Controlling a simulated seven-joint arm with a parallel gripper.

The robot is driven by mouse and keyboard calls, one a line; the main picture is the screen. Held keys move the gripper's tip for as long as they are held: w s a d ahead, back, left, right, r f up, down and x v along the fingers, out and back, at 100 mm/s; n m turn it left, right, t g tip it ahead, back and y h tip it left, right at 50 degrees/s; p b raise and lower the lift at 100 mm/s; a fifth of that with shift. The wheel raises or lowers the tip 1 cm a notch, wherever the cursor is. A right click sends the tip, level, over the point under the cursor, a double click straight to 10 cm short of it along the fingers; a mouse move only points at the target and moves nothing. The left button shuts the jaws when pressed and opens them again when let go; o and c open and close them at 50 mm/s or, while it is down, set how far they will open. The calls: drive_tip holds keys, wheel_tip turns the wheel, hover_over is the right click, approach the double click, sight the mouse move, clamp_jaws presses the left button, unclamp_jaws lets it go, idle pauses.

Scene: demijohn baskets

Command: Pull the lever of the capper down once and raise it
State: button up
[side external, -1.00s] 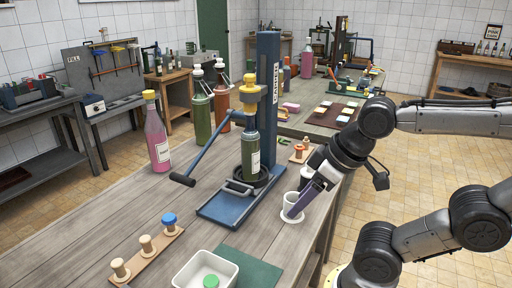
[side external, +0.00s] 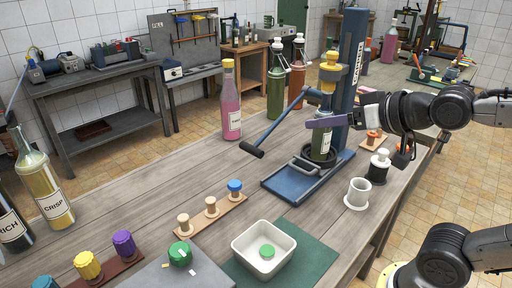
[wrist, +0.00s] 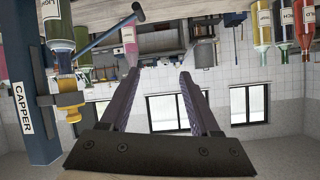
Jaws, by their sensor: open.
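The blue capper (side external: 350,55) stands on the bench, its column also at the left of the wrist view (wrist: 30,95). Its lever (side external: 285,120) slopes down to the left from the head to a black handle (side external: 252,150). In the wrist view, which looks upside down, the lever (wrist: 105,36) and black handle (wrist: 138,12) are beyond the fingers. A green bottle (side external: 323,142) stands upright under the yellow capper head (side external: 330,75). My gripper (side external: 310,122) is in front of the bottle, fingers pointing left, right of the handle and apart from it. Its fingers (wrist: 158,75) are open and empty.
A pink bottle (side external: 231,105) stands behind the lever. A white cup (side external: 357,192) and a black-and-white stopper stand right of the capper base. A white tray (side external: 263,270) and a rack of coloured stoppers (side external: 211,212) lie in front.

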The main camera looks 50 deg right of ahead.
drive_tip(key=w+m+t+y, duration=0.25)
drive_tip(key=w+t, duration=0.45)
drive_tip(key=w, duration=0.8)
drive_tip(key=m+g+h, duration=0.2)
drive_tip(key=m, duration=0.3)
approach(250, 148)
drive_tip(key=s, duration=0.1)
drive_tip(key=s+f, duration=0.1)
drive_tip(key=s, duration=0.1)
drive_tip(key=shift+d, duration=0.1)
drive_tip(key=shift+d+f, duration=0.15)
drive_tip(key=shift+f, duration=0.1)
drive_tip(key=w, duration=1.3)
drive_tip(key=shift+w, duration=0.4)
clamp_jaws()
